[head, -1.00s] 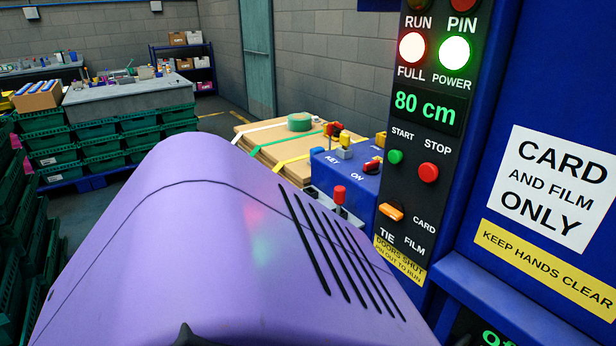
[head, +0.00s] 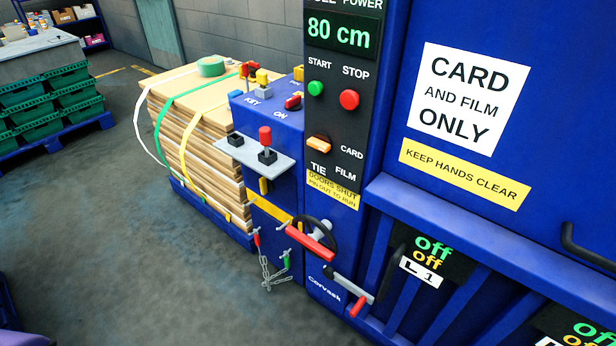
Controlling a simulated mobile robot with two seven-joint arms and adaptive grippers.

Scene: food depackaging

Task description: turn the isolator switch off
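A red rotary handle (head: 293,102) sits on top of the blue control box (head: 270,125), beside the printed word ON. It looks like the isolator switch, but no label naming it can be read. A key switch with a yellow block (head: 262,76) and a red part stands to its left by the word KEY. Part of the box top is hidden behind the black control panel (head: 335,130). Neither of my grippers shows in the head view.
A red-knobbed lever (head: 265,140) stands on a grey shelf at the box front. Below are a red-handled wheel (head: 312,240), a hanging chain (head: 270,275) and a crank (head: 350,290). A strapped card bale (head: 190,130) stands behind. Floor (head: 130,240) at left is clear.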

